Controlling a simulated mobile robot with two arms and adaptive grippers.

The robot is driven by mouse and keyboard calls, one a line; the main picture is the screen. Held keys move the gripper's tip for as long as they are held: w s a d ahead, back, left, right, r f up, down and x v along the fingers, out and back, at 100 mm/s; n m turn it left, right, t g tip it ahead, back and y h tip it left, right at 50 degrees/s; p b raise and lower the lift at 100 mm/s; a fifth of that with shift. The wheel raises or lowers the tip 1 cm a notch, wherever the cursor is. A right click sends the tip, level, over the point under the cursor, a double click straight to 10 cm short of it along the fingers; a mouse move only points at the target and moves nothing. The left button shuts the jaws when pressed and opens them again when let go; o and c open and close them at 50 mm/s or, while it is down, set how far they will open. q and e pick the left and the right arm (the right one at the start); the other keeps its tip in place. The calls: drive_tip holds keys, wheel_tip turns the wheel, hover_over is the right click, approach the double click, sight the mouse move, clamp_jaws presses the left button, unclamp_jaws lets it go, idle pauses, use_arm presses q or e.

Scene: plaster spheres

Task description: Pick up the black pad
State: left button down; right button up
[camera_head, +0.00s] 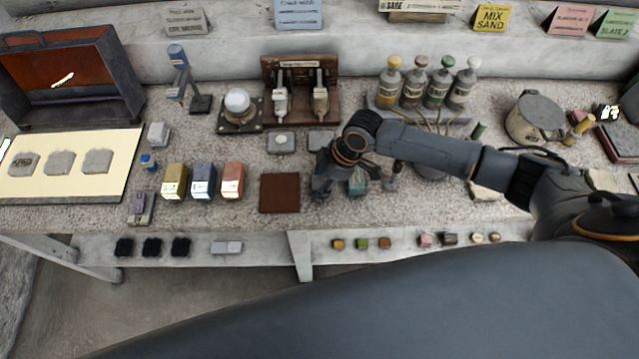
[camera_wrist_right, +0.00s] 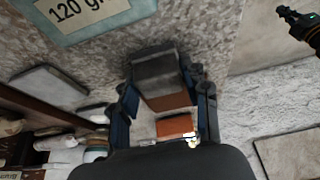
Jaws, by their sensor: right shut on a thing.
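My right gripper (camera_head: 322,187) is over the worktop, just right of a flat brown square (camera_head: 279,193). In the right wrist view, its two fingers (camera_wrist_right: 166,92) are shut on the black pad (camera_wrist_right: 155,68), a dark grey-black block with a brown-orange lower side. The pad sits between the fingers; whether it touches the worktop I cannot tell. In the head view the gripper and arm hide the held pad. My left gripper does not show in the head view.
Coloured boxes (camera_head: 203,181) stand to the left. A rack (camera_head: 300,95) and bottles (camera_head: 412,88) stand behind. Several dark pieces (camera_head: 152,248) lie on the lower shelf.

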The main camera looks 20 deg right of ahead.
drive_tip(key=shift+r, duration=0.3)
wheel_tip(320, 180, up, 2)
drive_tip(key=shift+r+b, duration=0.1)
drive_tip(key=shift+b, duration=0.9)
drive_tip(key=s+a+r+b, duration=0.2)
drive_tip(key=s+a+r, duration=0.7)
drive_tip(key=a+r, duration=0.1)
drive_tip(key=shift+s+b, duration=0.3)
drive_tip(key=shift+s, duration=0.1)
drive_tip(key=shift+r, duration=0.1)
drive_tip(key=shift+o, duration=1.1)
drive_tip(key=shift+c, duration=1.2)
